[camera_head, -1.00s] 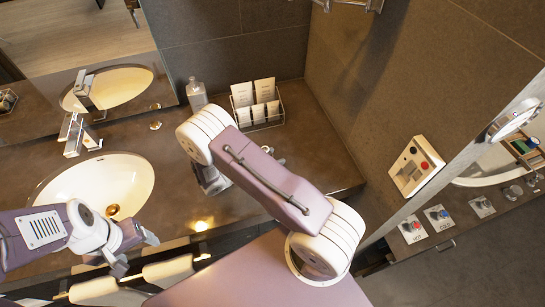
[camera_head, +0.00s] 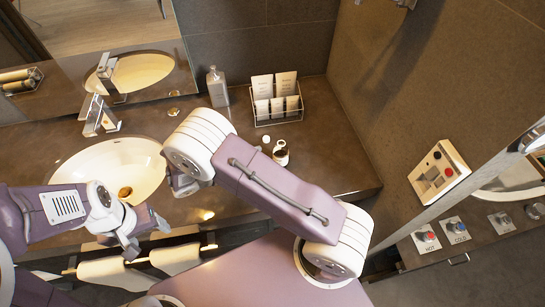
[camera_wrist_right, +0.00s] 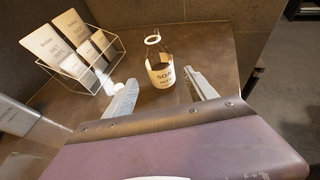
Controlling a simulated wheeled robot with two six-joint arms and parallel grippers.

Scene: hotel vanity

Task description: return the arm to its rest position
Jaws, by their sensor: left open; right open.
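My left gripper (camera_head: 140,232) is open and empty in the head view, low at the left, in front of the sink. My right arm (camera_head: 265,190) is bent across the middle of the head view; I cannot make out its gripper there. In the right wrist view my right gripper (camera_wrist_right: 163,92) is open, its two fingers apart. A small bottle labelled soap (camera_wrist_right: 161,72) stands upright beyond and between those fingers, apparently not gripped. The same bottle (camera_head: 281,155) stands on the counter in the head view, with its top open.
A wire rack of cards (camera_head: 275,117) and a grey dispenser (camera_head: 217,90) stand at the back of the counter. A small white cap (camera_head: 266,139) lies near the bottle. The sink (camera_head: 85,165) is at left. A wall panel with buttons (camera_head: 439,174) is at right.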

